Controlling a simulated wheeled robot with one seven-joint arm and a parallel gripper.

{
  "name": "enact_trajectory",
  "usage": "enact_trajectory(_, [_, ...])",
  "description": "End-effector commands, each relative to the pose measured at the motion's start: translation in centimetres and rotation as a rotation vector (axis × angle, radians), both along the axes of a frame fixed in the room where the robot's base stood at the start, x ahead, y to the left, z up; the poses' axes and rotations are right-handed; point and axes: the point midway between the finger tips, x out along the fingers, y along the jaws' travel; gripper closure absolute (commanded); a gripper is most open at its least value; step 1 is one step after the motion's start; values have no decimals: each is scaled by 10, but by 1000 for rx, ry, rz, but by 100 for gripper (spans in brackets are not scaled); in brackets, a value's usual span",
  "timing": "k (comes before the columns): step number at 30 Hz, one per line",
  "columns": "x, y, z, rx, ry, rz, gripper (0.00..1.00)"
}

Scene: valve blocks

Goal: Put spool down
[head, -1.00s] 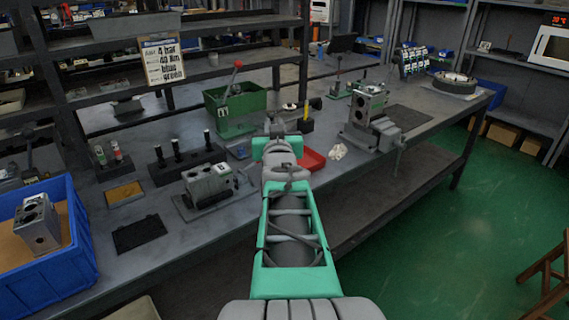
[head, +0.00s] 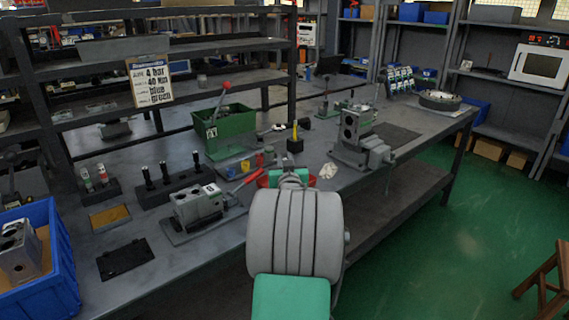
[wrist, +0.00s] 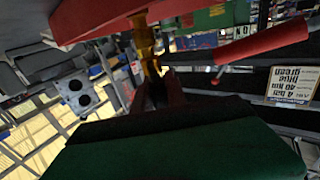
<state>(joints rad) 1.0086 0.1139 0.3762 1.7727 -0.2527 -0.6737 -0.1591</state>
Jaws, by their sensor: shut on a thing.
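My gripper (wrist: 155,88) shows in the wrist view as dark fingers shut on a slim brass-coloured spool (wrist: 146,45). The spool's far end points at the red tray (wrist: 95,15), very close to it; I cannot tell whether they touch. In the head view the red tray (head: 263,181) shows only at its edges, behind my arm, near the bench's front edge. My fingers and the spool are hidden there by my own arm.
A valve block (head: 196,205) on a plate stands left of the tray, with a red-handled bar (head: 246,182) beside it. A larger block fixture (head: 355,135) stands to the right. A green bin (head: 225,128) is behind. A blue crate (head: 55,270) is at far left.

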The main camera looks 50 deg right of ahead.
Motion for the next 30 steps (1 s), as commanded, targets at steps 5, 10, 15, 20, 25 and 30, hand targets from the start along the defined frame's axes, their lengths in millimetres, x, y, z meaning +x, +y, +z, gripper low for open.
enact_trajectory(5, [0, 0, -3, -6, -3, 0, 100])
enact_trajectory(10, [0, 0, -6, -4, -3, 0, 100])
enact_trajectory(15, [0, 0, -6, -3, -1, 0, 74])
enact_trajectory(20, [0, 0, -6, -3, -1, 0, 61])
enact_trajectory(25, [0, 0, -6, -3, -1, 0, 61])
enact_trajectory(30, [-2, 2, -2, -3, -1, -1, 61])
